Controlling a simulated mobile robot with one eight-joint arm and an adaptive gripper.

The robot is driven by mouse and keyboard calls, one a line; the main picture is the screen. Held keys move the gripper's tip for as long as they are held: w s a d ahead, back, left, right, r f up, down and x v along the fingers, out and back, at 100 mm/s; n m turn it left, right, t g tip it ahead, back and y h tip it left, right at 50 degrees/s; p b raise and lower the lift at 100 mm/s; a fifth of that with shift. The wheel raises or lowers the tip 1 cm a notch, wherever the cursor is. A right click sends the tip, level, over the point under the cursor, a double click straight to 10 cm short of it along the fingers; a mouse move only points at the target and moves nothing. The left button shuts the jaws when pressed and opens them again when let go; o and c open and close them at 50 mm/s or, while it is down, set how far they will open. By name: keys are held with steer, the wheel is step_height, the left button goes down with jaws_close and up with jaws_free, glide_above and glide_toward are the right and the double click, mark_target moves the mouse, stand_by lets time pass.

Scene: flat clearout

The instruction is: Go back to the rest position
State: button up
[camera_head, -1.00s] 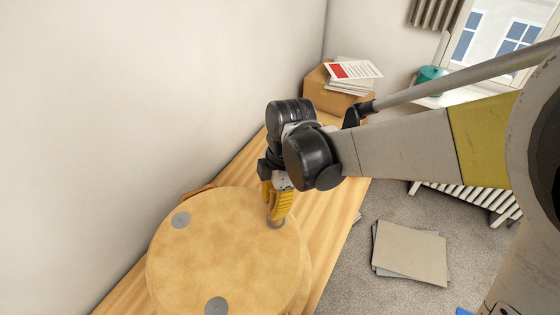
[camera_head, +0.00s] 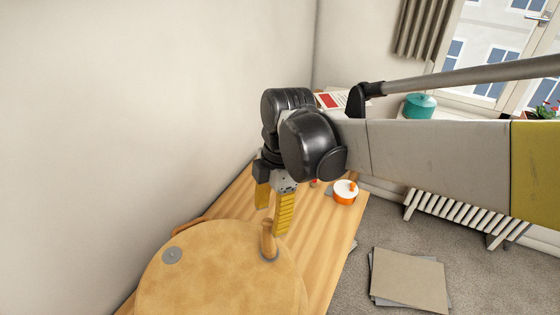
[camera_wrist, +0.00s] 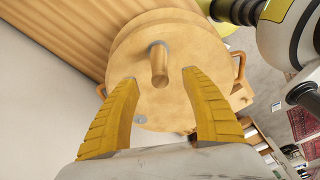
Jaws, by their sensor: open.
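My gripper (camera_head: 272,212) has yellow fingers that stand apart with nothing between them. It is just above a round wooden piece (camera_head: 215,275) with an upright peg (camera_head: 267,240) and a grey disc on its top. In the wrist view, the peg (camera_wrist: 159,65) shows beyond and between the two open fingertips (camera_wrist: 160,75), on the round wooden face. My arm reaches in from the right side of the head view.
The wooden bench (camera_head: 315,235) runs along the wall, with a white and orange pot (camera_head: 345,192) on it. Papers (camera_head: 332,100) and a teal pot (camera_head: 419,106) are farther back. Flat grey slabs (camera_head: 408,280) lie on the carpet near a white radiator (camera_head: 465,215).

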steer(key=shift+w+d+r, duration=0.1)
steer(key=shift+d+r, duration=0.05)
steer(key=shift+r, duration=0.8)
steer(key=shift+w+d+r, duration=0.1)
steer(key=shift+d+r, duration=0.05)
steer(key=shift+r, duration=0.8)
steer(key=s+d+f+m+t+b, duration=0.2)
steer(key=d+f+m+b, duration=0.1)
steer(key=d+m, duration=0.5)
steer(key=s+d+f+m+t+h+b, duration=0.1)
steer(key=s+d+f+m+t+b, duration=0.1)
steer(key=d+m, duration=0.6)
steer(key=s+d+f+m+t+b, duration=0.2)
steer(key=d+f+m+t+b, duration=0.2)
steer(key=d+m, duration=0.4)
steer(key=shift+d+f+m+b, duration=0.15)
steer(key=shift+f+m+b, duration=0.25)
steer(key=shift+f, duration=0.1)
steer(key=shift+o, duration=0.3)
